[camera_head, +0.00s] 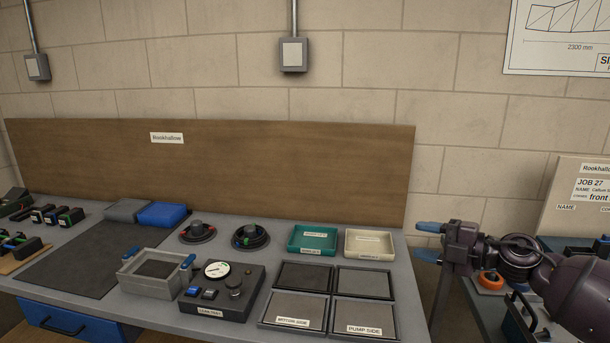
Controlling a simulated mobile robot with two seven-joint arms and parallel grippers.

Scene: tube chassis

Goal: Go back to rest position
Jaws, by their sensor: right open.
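My right gripper (427,241) is at the right, beyond the right end of the workbench. Its two blue-tipped fingers point left and are apart, with nothing visible between them. My dark right arm reaches in from the right edge. The nearest bench items to it are the cream tray (370,245) and the framed dark pads (364,283); the gripper appears clear of them. My left gripper is not in view.
The grey workbench (225,256) carries a gauge box (222,290), a grey container (155,270), a teal tray (312,240) and two round dark holders (197,231). A wooden backboard (300,171) stands behind. A side bench (478,315) with an orange ring is under my right arm.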

